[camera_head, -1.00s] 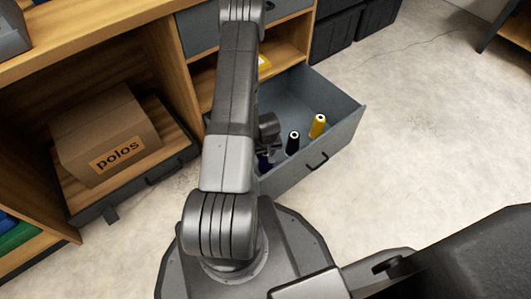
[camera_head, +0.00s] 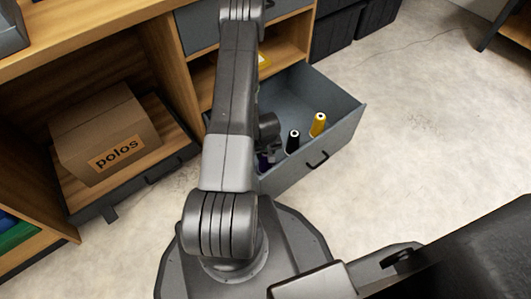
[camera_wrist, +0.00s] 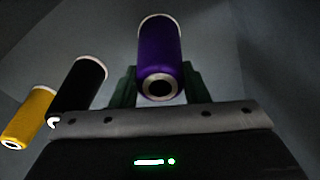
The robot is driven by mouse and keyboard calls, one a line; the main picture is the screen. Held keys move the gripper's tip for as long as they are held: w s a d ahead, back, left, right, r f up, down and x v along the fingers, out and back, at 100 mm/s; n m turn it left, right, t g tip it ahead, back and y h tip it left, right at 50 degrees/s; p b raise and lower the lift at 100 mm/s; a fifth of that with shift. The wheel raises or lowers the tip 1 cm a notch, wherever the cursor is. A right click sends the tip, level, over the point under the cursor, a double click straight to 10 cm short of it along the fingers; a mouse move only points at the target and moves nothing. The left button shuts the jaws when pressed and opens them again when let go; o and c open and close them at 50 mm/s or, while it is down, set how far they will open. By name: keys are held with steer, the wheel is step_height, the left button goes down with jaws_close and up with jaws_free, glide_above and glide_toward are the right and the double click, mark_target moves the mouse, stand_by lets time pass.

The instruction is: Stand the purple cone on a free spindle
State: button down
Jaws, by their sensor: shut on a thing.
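The purple cone (camera_wrist: 160,55) is between the two fingers of my gripper (camera_wrist: 157,85) in the wrist view, its dark end hole facing the camera. My gripper is shut on it. In the head view my arm hides most of the gripper, and only a small purple patch (camera_head: 265,160) shows beside the arm, inside the open drawer (camera_head: 335,135). No free spindle can be made out in either view.
A box marked "polos" (camera_head: 105,135) sits on a pulled-out shelf at left. Black bins (camera_head: 335,35) stand behind. The floor at right is clear.

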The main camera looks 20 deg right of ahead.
steer(key=c, duration=0.7)
jaws_free()
steer(key=shift+c, duration=0.2)
steer(key=shift+r, duration=0.1)
step_height(320, 180, up, 14)
steer(key=s+p, duration=0.1)
steer(key=p, duration=0.6)
steer(key=shift+s+f, duration=0.2)
steer(key=shift+s, duration=0.1)
steer(key=f+b, duration=0.2)
steer(key=f, duration=0.2)
steer(key=w+f+b, duration=0.1)
steer(key=f+b, duration=0.1)
steer(key=f, duration=0.3)
steer(key=f+b, duration=0.3)
steer(key=f, duration=0.2)
steer(key=shift+w, duration=0.35)
steer(key=shift+r, duration=0.4)
